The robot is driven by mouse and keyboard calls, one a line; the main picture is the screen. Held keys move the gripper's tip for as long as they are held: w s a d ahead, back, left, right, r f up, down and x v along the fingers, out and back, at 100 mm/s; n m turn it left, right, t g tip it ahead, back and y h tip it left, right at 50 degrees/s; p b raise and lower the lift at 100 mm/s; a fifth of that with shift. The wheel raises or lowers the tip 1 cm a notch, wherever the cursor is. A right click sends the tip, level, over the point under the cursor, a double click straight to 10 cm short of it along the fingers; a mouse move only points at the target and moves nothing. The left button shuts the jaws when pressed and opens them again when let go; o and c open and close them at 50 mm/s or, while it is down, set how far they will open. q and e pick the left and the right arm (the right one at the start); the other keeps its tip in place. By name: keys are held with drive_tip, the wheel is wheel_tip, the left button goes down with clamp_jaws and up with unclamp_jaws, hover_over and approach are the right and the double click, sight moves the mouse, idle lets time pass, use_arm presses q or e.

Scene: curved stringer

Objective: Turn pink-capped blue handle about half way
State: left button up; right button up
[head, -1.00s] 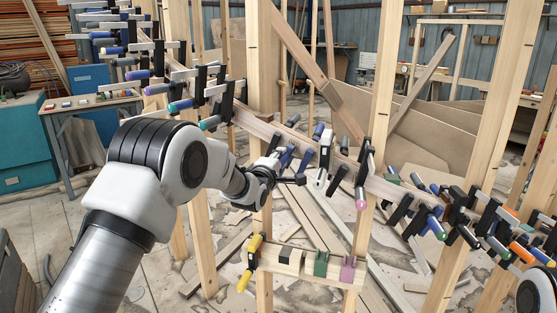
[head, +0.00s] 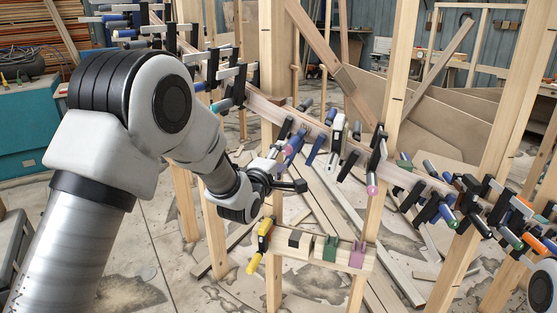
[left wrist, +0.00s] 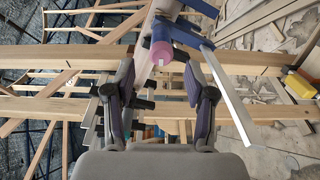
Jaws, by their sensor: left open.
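The pink-capped blue handle (left wrist: 160,52) shows in the left wrist view with its round pink cap facing my camera, just beyond and between my open fingers. In the head view a blue handle with a pinkish end (head: 290,148) is just above my left gripper (head: 287,167). My left gripper (left wrist: 157,75) is open, with one dark finger on each side of the cap's line. I see no clear contact between the fingers and the handle. My right gripper is not in view.
Several clamps line the long curved wooden stringer (head: 265,106). A neighbouring blue clamp with a pale bar (left wrist: 228,105) lies close right of my fingers in the wrist view. A small board (head: 300,258) with a yellow clamp (head: 264,234) and coloured blocks is below. Upright posts (head: 390,70) stand nearby.

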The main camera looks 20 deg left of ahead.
use_arm(q)
drive_tip(key=shift+s, duration=0.45)
drive_tip(key=shift+f, duration=0.1)
drive_tip(key=s+b, duration=0.1)
drive_tip(key=s, duration=0.4)
drive_tip(key=shift+s+a, duration=0.1)
drive_tip(key=shift+s, duration=0.05)
